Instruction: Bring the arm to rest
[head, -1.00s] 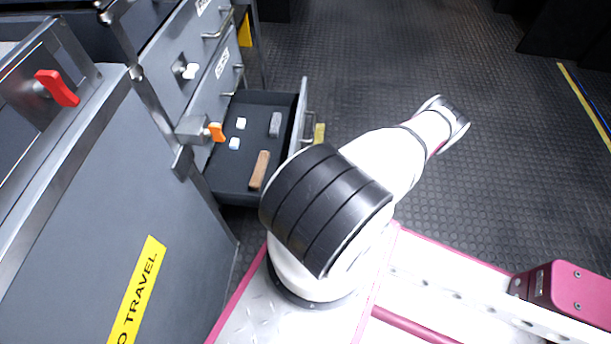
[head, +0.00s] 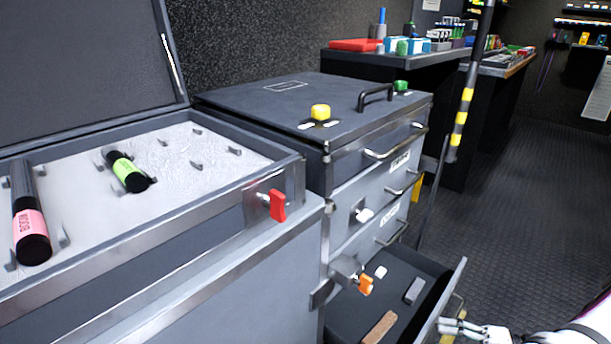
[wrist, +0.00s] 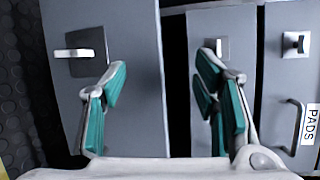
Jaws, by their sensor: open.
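My gripper (head: 462,329) shows at the lower right edge of the head view, beside the front of the open bottom drawer (head: 450,292). In the wrist view my gripper (wrist: 163,75) has its two teal-padded fingers wide apart, with nothing between them. Beyond the fingers are grey cabinet fronts with latches, and a label reading PADS. I cannot tell whether the fingers touch a front. Part of my white arm (head: 590,318) shows at the lower right corner of the head view; most of the arm is out of view.
The open drawer holds a brown block (head: 380,327), a grey block (head: 414,291) and a white piece (head: 380,272). An open case (head: 225,195) with two dark cylinders stands at left. A yellow-striped pole (head: 460,125) rises behind. Dark floor (head: 500,210) lies clear at right.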

